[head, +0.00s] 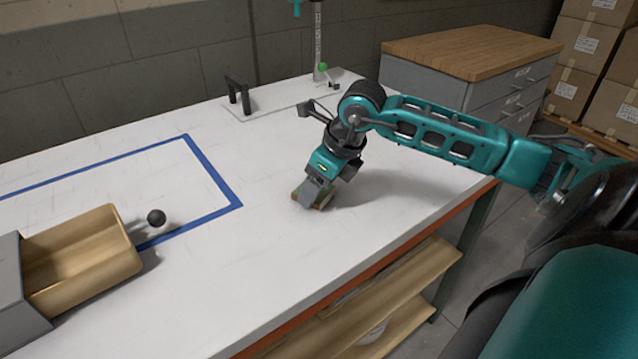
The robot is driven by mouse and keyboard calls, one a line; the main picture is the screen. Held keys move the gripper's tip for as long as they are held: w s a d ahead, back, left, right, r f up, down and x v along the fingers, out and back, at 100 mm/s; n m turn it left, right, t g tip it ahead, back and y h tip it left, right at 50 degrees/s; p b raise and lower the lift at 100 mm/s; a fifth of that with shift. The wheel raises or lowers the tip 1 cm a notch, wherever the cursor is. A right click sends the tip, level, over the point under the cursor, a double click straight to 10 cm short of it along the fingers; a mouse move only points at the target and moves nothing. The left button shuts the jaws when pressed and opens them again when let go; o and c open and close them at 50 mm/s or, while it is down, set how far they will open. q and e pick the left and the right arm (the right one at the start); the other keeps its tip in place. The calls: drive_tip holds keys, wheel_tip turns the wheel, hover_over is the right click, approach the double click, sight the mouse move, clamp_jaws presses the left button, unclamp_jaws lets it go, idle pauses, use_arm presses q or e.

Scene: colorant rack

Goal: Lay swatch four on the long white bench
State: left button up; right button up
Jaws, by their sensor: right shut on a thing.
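The long white bench (260,260) runs across the view, with a blue tape outline (215,172) on its left half. My right gripper (318,195) points down at the bench, right of the blue tape. It is shut on a small flat piece with green and brown showing, which looks like a swatch (326,199). The piece is at or just above the bench top; I cannot tell whether it touches. The gripper hides most of it, and no number is readable. My left gripper is not in view.
A plate with a black handle (238,95) and a stand (318,45) are at the back. A wood-topped cabinet (470,55) stands behind. The bench's front middle is clear.

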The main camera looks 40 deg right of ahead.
drive_tip(key=shift+f, duration=0.2)
drive_tip(key=o, duration=1)
drive_tip(key=shift+r, duration=0.1)
drive_tip(key=shift+r, duration=0.35)
drive_tip(key=b+v, duration=0.1)
drive_tip(key=v, duration=1)
drive_tip(key=shift+r, duration=0.3)
